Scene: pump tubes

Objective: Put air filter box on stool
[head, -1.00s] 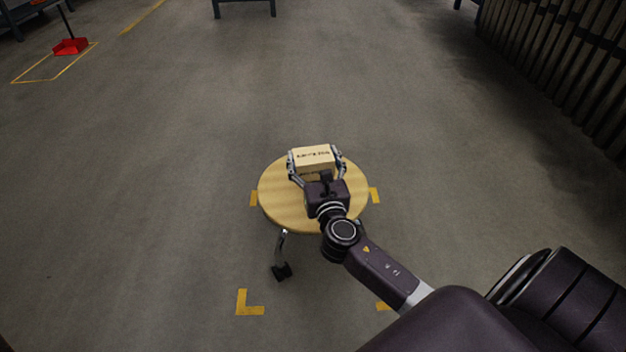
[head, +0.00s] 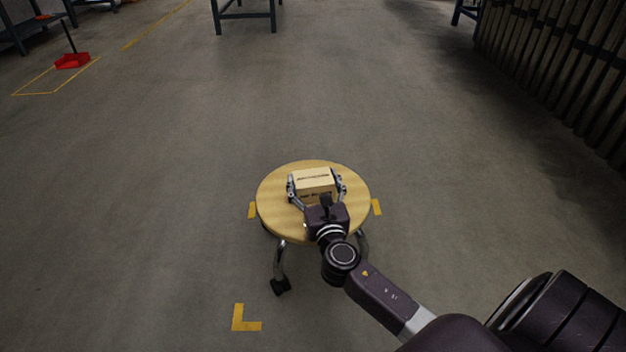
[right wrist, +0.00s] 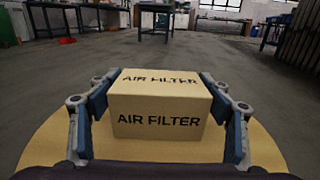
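The air filter box (head: 315,181) is a small tan carton. In the right wrist view the box (right wrist: 158,121) shows "AIR FILTER" on its front and top. The stool (head: 278,213) has a round, light wooden seat and metal legs. The box is over the seat, level, with no clear gap beneath it; full contact cannot be told. My left gripper is not in view.
Yellow floor marks (head: 245,318) surround the stool. A blue-framed table (head: 243,17) stands far ahead. A red dustpan (head: 72,61) is at the far left, and a dark slatted barrier (head: 560,70) runs along the right. The floor around the stool is clear.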

